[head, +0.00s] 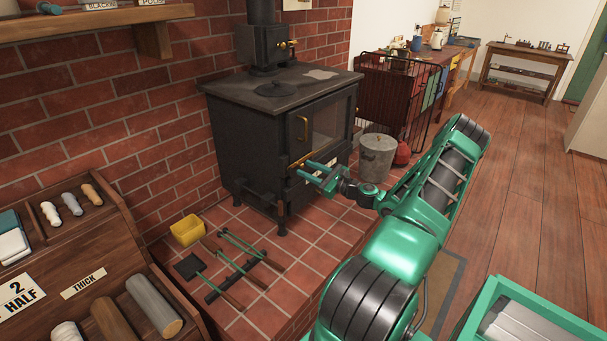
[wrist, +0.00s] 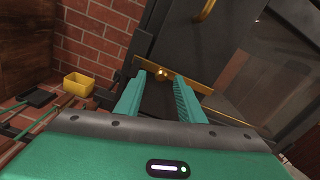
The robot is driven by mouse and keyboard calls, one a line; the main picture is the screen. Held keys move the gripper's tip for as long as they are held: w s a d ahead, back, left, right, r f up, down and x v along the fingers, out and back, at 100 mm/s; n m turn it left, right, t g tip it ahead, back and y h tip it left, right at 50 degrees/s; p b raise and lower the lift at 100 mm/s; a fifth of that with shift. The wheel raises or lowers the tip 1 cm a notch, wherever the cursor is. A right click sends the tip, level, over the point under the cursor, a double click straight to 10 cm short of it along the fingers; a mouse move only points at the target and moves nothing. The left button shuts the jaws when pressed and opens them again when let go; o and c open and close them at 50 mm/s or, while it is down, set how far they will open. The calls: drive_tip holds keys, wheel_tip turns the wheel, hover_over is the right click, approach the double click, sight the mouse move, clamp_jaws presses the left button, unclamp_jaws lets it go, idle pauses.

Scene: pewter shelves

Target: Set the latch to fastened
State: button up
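The black stove (head: 268,140) stands against the brick wall, its glass-fronted door on the right-hand face. A brass latch bar (head: 299,161) sits low on that face, below the door's upright brass handle (head: 303,128). My gripper (head: 309,170) is open at the latch. Contact cannot be told, and the right finger hides part of the bar.
A grey metal bucket (head: 377,158) stands right of the stove, by a wire guard (head: 405,95). A yellow tub (head: 187,230) and fire tools (head: 235,265) lie on the tiled hearth. A wooden rack (head: 75,250) is at the left. The wooden floor (head: 530,150) is open at right.

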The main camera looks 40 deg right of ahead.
drive_tip(key=shift+s, duration=0.1)
drive_tip(key=s+d, duration=0.1)
drive_tip(key=s, duration=0.9)
drive_tip(key=shift+s, duration=0.25)
drive_tip(key=shift+d, duration=0.1)
